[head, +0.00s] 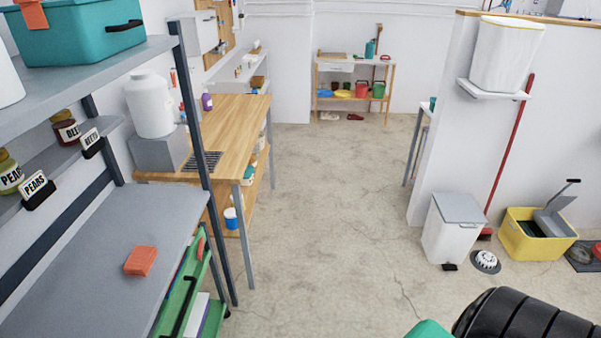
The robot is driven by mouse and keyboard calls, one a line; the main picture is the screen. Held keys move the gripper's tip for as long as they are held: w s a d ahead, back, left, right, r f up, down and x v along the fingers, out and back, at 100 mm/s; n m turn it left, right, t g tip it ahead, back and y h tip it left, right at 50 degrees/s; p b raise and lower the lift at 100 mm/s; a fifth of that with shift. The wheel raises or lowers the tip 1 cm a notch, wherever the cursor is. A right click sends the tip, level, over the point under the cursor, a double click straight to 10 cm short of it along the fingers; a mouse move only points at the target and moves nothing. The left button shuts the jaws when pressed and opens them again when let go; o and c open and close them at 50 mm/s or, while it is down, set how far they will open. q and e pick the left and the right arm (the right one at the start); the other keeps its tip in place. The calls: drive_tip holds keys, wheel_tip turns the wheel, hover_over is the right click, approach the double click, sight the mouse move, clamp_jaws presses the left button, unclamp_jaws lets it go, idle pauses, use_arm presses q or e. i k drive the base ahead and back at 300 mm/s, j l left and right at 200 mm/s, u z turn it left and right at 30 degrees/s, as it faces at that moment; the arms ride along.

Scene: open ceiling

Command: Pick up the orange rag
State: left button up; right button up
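A folded orange rag (140,261) lies flat on the grey lower shelf of the metal rack (105,270) at the left, near the shelf's front edge. A second orange cloth-like piece (32,14) hangs over the rim of the teal bin (85,38) on the upper shelf; it is cut off by the top edge of the view. Neither of my grippers is in view.
A dark rack post (205,150) stands at the shelf's right end. Jars sit on the small ledge above. A wooden table (232,125) stands beyond. The middle floor is clear. A white trash bin (453,230) and yellow bucket (530,235) stand right; a black ribbed object (525,318) is nearer.

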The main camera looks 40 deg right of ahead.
sight(139, 264)
drive_tip(key=z, duration=4.1)
drive_tip(key=u, duration=4.1)
drive_tip(key=i+l, duration=0.2)
drive_tip(key=l, duration=0.15)
drive_tip(key=i+l, duration=0.2)
drive_tip(key=l, duration=0.15)
drive_tip(key=i+l, duration=0.2)
drive_tip(key=l, duration=0.15)
drive_tip(key=z, duration=0.05)
